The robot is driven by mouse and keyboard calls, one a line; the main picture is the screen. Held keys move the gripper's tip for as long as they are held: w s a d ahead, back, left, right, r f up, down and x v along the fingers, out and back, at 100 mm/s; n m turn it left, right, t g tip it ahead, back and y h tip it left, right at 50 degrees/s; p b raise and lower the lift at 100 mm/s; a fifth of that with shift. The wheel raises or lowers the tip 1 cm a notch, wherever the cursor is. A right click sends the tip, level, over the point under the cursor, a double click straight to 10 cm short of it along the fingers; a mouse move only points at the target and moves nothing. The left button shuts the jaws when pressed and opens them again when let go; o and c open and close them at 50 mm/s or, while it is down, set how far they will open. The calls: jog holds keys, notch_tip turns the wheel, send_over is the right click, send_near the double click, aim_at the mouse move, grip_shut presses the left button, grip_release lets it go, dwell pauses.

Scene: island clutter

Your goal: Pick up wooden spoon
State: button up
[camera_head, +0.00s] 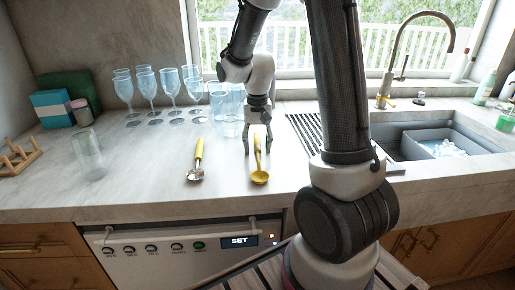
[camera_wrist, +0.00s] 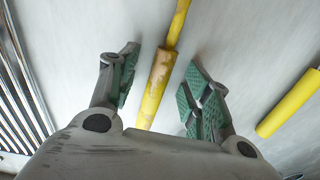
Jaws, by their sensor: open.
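The wooden spoon (camera_head: 259,178) lies on the counter with its yellow bowl toward the front edge and its handle pointing back. My gripper (camera_head: 257,150) points down over the handle, fingers apart. In the wrist view, the spoon's yellow, wood-toned handle (camera_wrist: 156,85) runs between the two green-padded fingertips (camera_wrist: 162,68), with a gap visible on both sides. The gripper is open and holds nothing. The spoon's bowl is outside the wrist view.
A yellow-handled utensil with a metal end (camera_head: 198,158) lies to the left; its handle (camera_wrist: 290,104) shows at right in the wrist view. Several stemmed glasses (camera_head: 168,82) and clear tumblers (camera_head: 218,105) stand behind. The sink (camera_head: 400,140) and drain grooves (camera_head: 304,128) are to the right.

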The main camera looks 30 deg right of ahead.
grip_shut()
dwell(0.3)
